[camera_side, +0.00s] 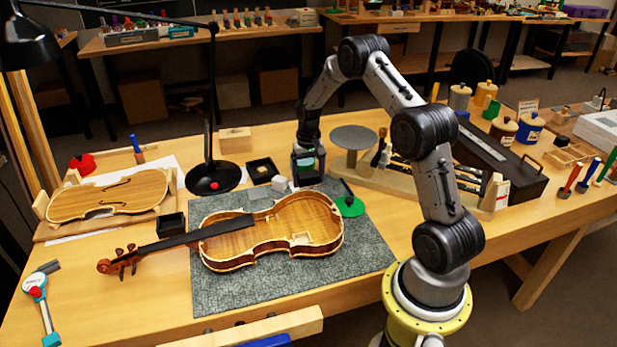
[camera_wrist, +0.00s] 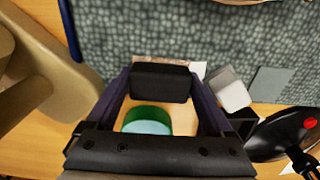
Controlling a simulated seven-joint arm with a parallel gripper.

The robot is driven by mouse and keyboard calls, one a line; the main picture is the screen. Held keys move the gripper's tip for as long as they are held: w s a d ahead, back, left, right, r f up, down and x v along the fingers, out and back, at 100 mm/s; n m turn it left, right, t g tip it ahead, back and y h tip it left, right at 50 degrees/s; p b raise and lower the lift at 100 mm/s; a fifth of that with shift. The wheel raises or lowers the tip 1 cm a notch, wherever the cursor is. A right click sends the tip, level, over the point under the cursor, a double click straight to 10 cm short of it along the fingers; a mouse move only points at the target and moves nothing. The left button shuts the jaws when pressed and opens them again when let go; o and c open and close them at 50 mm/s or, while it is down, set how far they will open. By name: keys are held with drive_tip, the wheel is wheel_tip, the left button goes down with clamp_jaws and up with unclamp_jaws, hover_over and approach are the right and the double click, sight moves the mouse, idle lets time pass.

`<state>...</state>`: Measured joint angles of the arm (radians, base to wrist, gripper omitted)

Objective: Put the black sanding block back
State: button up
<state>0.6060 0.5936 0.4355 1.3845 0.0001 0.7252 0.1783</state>
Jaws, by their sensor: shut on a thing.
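My gripper (camera_side: 307,180) points down over the bench at the back edge of the grey mat (camera_side: 230,290). In the wrist view its two dark fingers (camera_wrist: 160,88) are shut on the black sanding block (camera_wrist: 160,82), which spans the gap between them. In the side view the block is hard to tell from the dark fingers. Its height above the bench is unclear. A green rounded thing with a pale top (camera_wrist: 148,120) shows between the fingers, nearer the wrist; I cannot tell whether it touches them.
The open violin body (camera_side: 270,235) lies on the mat in front. A pale grey block (camera_wrist: 229,90) and a small black tray (camera_side: 262,170) sit beside my gripper. The lamp base (camera_side: 214,178) stands left.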

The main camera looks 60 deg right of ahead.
sight(308, 174)
drive_tip(key=o, duration=1.2)
drive_tip(key=shift+s+f, duration=0.15)
drive_tip(key=shift+f, duration=0.55)
wheel_tip(308, 174, up, 13)
drive_tip(key=s+a+r+n+t, duration=0.1)
drive_tip(key=a+r+n, duration=0.1)
drive_tip(key=a+r, duration=0.65)
drive_tip(key=s+a+r+n+t, duration=0.2)
drive_tip(key=s+a+r, duration=0.2)
drive_tip(key=s+a, duration=0.3)
drive_tip(key=s+a+r+n+t, duration=0.1)
drive_tip(key=s+a+r+n, duration=0.1)
drive_tip(key=s+a+r, duration=0.5)
drive_tip(key=s+a+f+n, duration=0.1)
drive_tip(key=s, duration=0.2)
drive_tip(key=s+a+f+n+t, duration=0.1)
drive_tip(key=s+a+f, duration=0.1)
drive_tip(key=s+a+f+n, duration=0.1)
drive_tip(key=s+a, duration=0.1)
drive_tip(key=s, duration=0.1)
drive_tip(key=shift+s+a+f+t, duration=0.2)
drive_tip(key=shift+s+f+t, duration=0.1)
